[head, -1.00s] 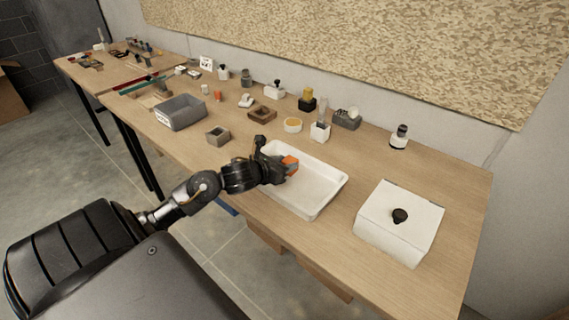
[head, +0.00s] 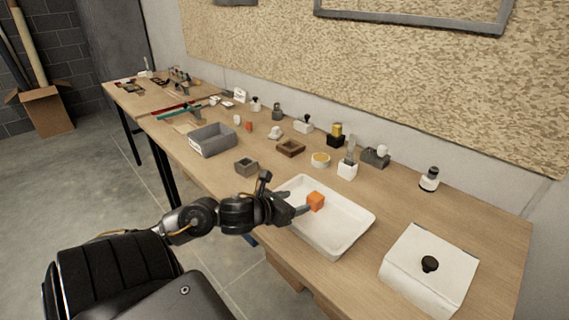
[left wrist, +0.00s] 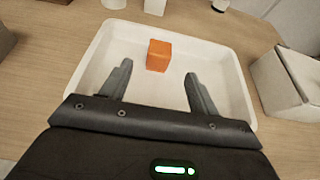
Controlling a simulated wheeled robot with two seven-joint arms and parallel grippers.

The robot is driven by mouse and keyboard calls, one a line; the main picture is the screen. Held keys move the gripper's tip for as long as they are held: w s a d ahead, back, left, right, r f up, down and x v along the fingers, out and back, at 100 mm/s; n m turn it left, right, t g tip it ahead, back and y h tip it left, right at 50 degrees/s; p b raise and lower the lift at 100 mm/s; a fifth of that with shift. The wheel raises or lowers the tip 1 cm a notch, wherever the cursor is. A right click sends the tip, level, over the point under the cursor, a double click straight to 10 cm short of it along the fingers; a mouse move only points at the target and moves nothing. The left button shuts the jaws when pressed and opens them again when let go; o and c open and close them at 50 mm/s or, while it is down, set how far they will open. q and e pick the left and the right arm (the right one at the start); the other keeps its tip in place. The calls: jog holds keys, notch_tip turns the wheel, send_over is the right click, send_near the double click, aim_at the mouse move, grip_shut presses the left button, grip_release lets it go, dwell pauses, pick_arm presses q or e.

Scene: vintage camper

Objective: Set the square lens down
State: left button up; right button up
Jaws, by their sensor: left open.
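An orange square block (head: 316,201), which fits the square lens, is inside the white tray (head: 354,240). The block also shows in the left wrist view (left wrist: 158,55), apparently resting on the floor of the tray (left wrist: 240,108). My left gripper (head: 298,205) is open over the tray, just left of the block in the head view. In the left wrist view its two fingers (left wrist: 158,70) are spread, with the block beyond their tips and nothing held between them. My right gripper is not in view.
A white box with a black knob (head: 430,264) stands right of the tray. A grey bin (head: 212,140), a small grey open box (head: 246,167), a wooden tray (head: 290,148) and several small containers stand farther along the table. Bare table lies between tray and white box.

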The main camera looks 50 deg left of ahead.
pick_arm(q)
jog(key=v, duration=0.4)
jog(key=shift+w+d, duration=0.1)
jog(key=shift+d, duration=0.05)
dwell(0.5)
